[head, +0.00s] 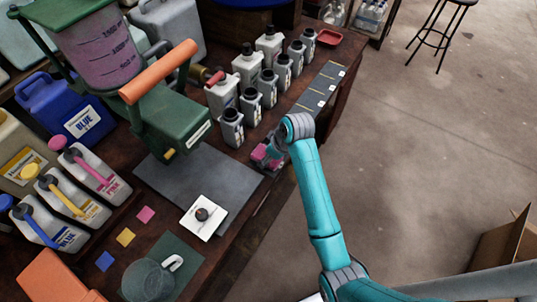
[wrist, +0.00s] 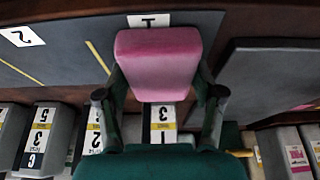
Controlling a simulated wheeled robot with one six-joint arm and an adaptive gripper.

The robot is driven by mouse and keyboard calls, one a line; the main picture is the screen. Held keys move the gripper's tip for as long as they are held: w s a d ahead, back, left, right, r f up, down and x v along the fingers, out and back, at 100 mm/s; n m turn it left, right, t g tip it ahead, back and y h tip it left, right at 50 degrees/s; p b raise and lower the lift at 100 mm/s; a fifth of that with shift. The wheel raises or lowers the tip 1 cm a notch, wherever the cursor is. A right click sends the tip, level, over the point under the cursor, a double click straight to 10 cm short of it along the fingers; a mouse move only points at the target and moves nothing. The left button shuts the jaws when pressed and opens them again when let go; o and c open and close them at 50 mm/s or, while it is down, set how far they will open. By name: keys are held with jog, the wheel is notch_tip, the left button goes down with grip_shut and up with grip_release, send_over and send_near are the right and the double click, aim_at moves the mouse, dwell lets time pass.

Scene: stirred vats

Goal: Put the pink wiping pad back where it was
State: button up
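The pink wiping pad (wrist: 157,62) sits between the two fingers of my gripper (wrist: 160,95) in the wrist view, with a finger against each side. In the head view the pad (head: 262,154) shows as a small pink patch at my gripper (head: 270,155), partly hidden by the wrist. It is over the front edge of the bench, right of the grey mat (head: 190,180). I cannot tell whether the pad touches anything below it.
A dark strip (head: 318,88) with white number labels runs along the bench edge. Several grey bottles (head: 232,128) stand behind it. A green stirrer (head: 175,120) stands left. A white tile (head: 203,217), coloured squares and a clear beaker (head: 147,281) are nearer.

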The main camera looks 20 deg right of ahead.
jog(key=o, duration=0.3)
jog(key=shift+o, duration=0.2)
jog(key=v, duration=1.2)
jog(key=shift+r, duration=0.25)
